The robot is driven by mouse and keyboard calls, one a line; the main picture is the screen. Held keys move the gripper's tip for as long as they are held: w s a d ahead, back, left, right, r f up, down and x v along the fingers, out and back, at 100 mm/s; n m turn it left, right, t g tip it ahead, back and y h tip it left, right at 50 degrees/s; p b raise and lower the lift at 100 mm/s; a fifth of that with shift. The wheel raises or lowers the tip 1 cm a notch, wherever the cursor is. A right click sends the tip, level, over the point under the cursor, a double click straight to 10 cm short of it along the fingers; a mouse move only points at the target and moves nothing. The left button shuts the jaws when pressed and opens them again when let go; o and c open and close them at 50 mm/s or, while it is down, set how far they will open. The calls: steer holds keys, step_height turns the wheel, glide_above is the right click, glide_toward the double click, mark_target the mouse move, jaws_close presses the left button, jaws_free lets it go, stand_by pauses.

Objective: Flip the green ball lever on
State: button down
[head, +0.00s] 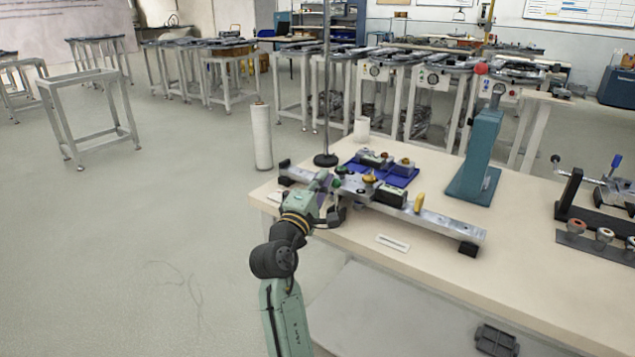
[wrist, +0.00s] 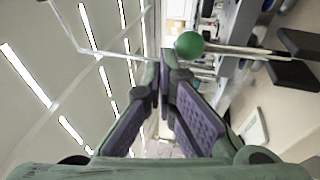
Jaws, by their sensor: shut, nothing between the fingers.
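The green ball (wrist: 189,45) shows in the wrist view on the end of a thin metal lever rod (wrist: 240,50) that runs right. It is just beyond and slightly right of the fingertips of my gripper (wrist: 165,72), apparently not touching. The fingers are shut with nothing between them. In the head view my gripper (head: 324,195) is at the left part of a metal rail fixture (head: 435,219) on the bench. The green ball is small there (head: 337,183), close beside the gripper. The lever's base is partly hidden by my arm.
The beige bench (head: 520,270) carries the fixture. Blue trays (head: 400,178) with small parts lie behind it, near a pole on a black base (head: 326,160). A teal press (head: 481,150) stands to the right.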

steer(key=shift+w+d+r, duration=0.15)
steer(key=shift+w+d, duration=0.15)
steer(key=shift+w, duration=0.1)
stand_by(1.8)
